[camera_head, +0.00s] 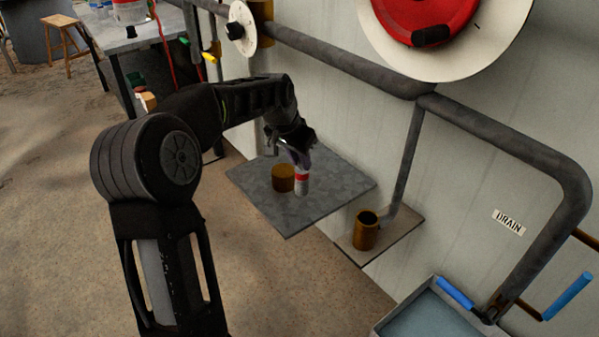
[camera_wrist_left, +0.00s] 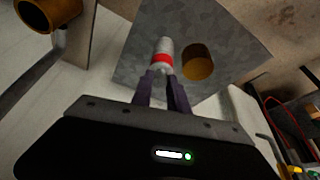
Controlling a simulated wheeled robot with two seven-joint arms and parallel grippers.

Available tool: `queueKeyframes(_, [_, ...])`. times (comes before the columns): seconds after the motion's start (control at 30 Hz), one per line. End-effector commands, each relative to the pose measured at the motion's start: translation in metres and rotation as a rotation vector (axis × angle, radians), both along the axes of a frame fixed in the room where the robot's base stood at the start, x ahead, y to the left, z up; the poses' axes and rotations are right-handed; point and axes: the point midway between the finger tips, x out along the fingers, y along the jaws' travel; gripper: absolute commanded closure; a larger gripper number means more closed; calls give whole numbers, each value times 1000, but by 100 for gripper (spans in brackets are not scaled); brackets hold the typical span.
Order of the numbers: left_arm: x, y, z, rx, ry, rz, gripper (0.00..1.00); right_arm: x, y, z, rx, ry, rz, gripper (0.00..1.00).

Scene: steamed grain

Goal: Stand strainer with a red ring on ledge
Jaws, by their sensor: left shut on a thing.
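The strainer (camera_head: 301,184), a small white cylinder with a red ring, is upright over the grey metal ledge (camera_head: 325,172) on the wall. My left gripper (camera_head: 302,166) is shut on its upper end. The left wrist view also shows the strainer (camera_wrist_left: 164,47) between the two dark fingertips (camera_wrist_left: 162,76), with the red band just beyond them. I cannot tell whether its lower end touches the ledge. A short brown cylinder (camera_head: 283,178) stands on the ledge beside it, to the left in the head view. My right gripper is not in view.
A lower small shelf (camera_head: 405,232) holds an open brown cup (camera_head: 365,231). A thick pipe (camera_head: 330,55) runs along the wall above. A blue-handled basin (camera_head: 430,318) is at the lower right. The right part of the grey ledge is bare.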

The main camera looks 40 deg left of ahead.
Motion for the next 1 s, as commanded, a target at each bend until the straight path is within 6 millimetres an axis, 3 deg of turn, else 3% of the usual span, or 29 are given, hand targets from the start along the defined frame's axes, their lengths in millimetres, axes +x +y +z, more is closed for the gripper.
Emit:
queueKeyframes(0.23, [0, 0, -2, 0, 0, 0, 100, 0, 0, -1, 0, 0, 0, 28])
queueKeyframes(0.5, [0, 0, -35, 0, 0, 0, 100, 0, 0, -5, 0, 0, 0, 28])
queueKeyframes(0.9, [0, 0, -40, 0, -1, 0, 100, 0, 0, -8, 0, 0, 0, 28])
queueKeyframes(0.93, [0, 0, -41, 0, -1, 0, 79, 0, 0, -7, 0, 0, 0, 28])
queueKeyframes(1.0, [0, 0, -40, 0, -1, 0, 73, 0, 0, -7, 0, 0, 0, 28])
